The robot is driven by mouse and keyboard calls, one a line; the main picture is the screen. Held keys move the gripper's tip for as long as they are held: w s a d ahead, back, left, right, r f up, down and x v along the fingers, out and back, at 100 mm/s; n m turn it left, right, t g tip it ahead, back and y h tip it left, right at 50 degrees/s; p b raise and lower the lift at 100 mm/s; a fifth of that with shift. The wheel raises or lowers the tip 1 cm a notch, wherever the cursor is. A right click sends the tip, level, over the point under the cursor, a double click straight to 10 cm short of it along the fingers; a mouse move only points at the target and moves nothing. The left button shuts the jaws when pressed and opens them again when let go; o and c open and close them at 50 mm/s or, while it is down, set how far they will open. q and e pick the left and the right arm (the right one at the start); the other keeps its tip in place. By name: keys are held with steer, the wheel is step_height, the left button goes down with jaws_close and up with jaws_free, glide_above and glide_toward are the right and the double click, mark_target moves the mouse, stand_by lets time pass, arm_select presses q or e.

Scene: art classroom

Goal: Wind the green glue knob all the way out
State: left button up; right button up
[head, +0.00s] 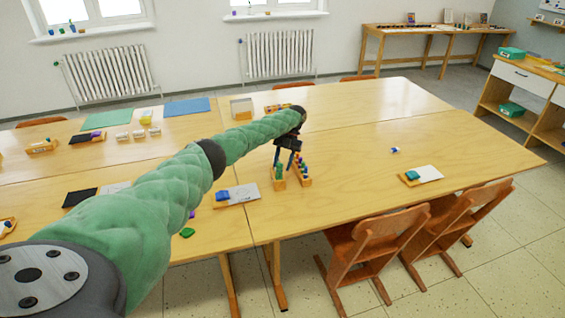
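My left arm reaches in from the left to the middle of the table (350,160). My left gripper (284,160) points down, with its two dark fingers apart. Just below it stands a small wooden holder (279,184) with a green piece (279,171) on it, which may be the green glue knob. The view is too small to tell whether the fingers touch it or how far out the knob is. Right beside it is a second wooden holder (305,182) with several small coloured pieces, some green. My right gripper is not in view.
A blue item on a grey sheet (240,195) lies left of the holders. A white card with a green-blue block (412,175) lies to the right, and a small blue-white item (395,149) behind it. Chairs (375,240) stand at the front edge. The table right of the holders is mostly clear.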

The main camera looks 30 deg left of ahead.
arm_select(q)
steer(key=shift+w+a+f, duration=0.1)
steer(key=shift+a+f, duration=0.05)
steer(key=shift+f, duration=0.2)
steer(key=shift+w+r, duration=0.3)
steer(key=shift+r, duration=0.4)
steer(key=shift+b+v, duration=0.3)
steer(key=shift+v, duration=2.75)
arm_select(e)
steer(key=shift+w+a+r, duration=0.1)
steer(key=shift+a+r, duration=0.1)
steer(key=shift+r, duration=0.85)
arm_select(q)
steer(key=shift+w+a+f, duration=0.1)
steer(key=shift+f, duration=0.1)
steer(key=shift+c, duration=0.2)
